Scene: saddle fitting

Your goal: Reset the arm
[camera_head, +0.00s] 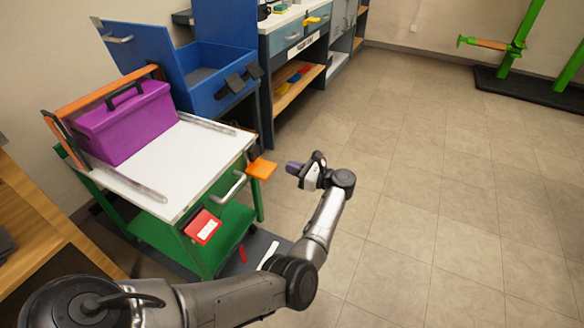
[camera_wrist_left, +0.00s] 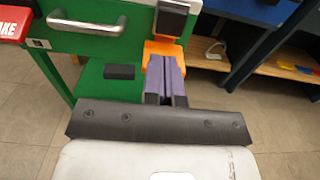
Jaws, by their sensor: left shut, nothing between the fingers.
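My left arm comes in from the lower left in the head view, with its elbow bent and the forearm reaching up. My left gripper (camera_head: 293,167) is in front of the cart's right side, its purple fingers pointing left toward an orange tab (camera_head: 262,169) on the cart. In the left wrist view the purple fingers (camera_wrist_left: 166,75) are together with nothing between them. They overlap the orange tab (camera_wrist_left: 163,47) in that view; I cannot tell whether they touch it. My right gripper is not in view.
A green cart (camera_head: 205,262) with a white top (camera_head: 178,165) carries a purple toolbox (camera_head: 126,121). A red tag (camera_head: 202,227) hangs on its front. A blue bin (camera_head: 205,82) and a workbench (camera_head: 290,42) stand behind. The tiled floor (camera_head: 430,170) to the right is clear.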

